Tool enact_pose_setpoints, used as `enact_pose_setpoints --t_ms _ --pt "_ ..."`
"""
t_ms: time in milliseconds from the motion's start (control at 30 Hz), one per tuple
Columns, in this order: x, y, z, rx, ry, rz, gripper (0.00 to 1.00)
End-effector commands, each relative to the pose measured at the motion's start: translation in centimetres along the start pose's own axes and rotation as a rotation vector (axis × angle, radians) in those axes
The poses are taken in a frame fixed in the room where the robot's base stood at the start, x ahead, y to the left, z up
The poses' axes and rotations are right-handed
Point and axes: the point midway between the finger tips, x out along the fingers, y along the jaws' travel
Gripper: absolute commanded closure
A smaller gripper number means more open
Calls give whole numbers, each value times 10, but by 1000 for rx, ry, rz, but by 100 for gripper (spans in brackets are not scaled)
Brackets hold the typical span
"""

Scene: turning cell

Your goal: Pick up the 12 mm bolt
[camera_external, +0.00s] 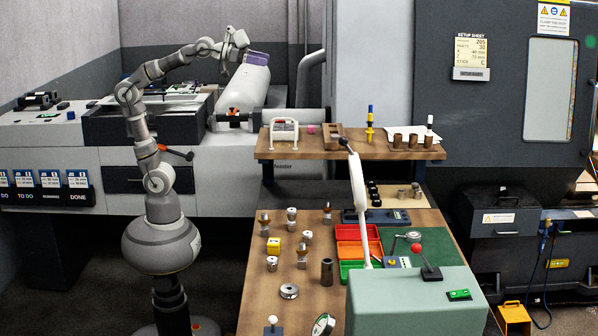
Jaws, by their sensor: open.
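My gripper (226,66) is at the end of my raised arm at the upper left, beside a pale cylinder with a purple top. It is small in this view, and it is open. It is far from the wooden bench (262,300). Several small metal parts stand on the bench, among them one at its left edge (265,222) and one near the middle (327,214). Some look like bolts or fittings, but I cannot tell which one is the 12 mm bolt. No size marks are readable on them.
A raised wooden shelf (300,152) carries several brown cylinders and a white-framed item. Red and green trays (357,233) lie on the bench. A green-grey box with a red-knobbed lever (420,300) stands at the front right. The pale cylinder (243,90) stands close to my gripper.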

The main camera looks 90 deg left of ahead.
Motion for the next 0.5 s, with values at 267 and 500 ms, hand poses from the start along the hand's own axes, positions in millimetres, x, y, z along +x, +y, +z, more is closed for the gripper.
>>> enact_pose_setpoints --t_ms 267,500 --pt "0 0 0 0 0 0 36" --pt "8 0 4 6 -14 1 36"
